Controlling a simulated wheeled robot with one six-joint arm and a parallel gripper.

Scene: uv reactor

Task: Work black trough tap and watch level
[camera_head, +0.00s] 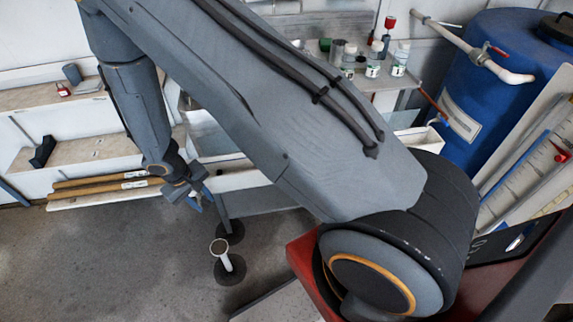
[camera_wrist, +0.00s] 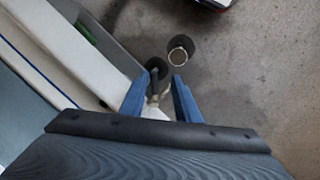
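My gripper (camera_head: 195,198) hangs at the end of my arm beside the sink-like trough bench, above the floor. In the wrist view, its two blue fingers (camera_wrist: 160,98) stand apart with a gap between them. A thin pale post or pipe shows in that gap, below the fingers; contact cannot be told. A short white upright pipe (camera_head: 222,252) with a dark round base stands on the floor just right of my gripper; it also shows in the wrist view (camera_wrist: 178,55). I cannot make out a black tap. A scale board (camera_head: 520,165) with a red pointer stands at the right.
A blue barrel (camera_head: 490,75) with a white pipe and red-handled valve (camera_head: 492,52) stands at the right. Bottles (camera_head: 372,66) stand on the back shelf. Wooden handles (camera_head: 105,184) lie on the left lower shelf. My arm hides much of the middle. Floor is clear at lower left.

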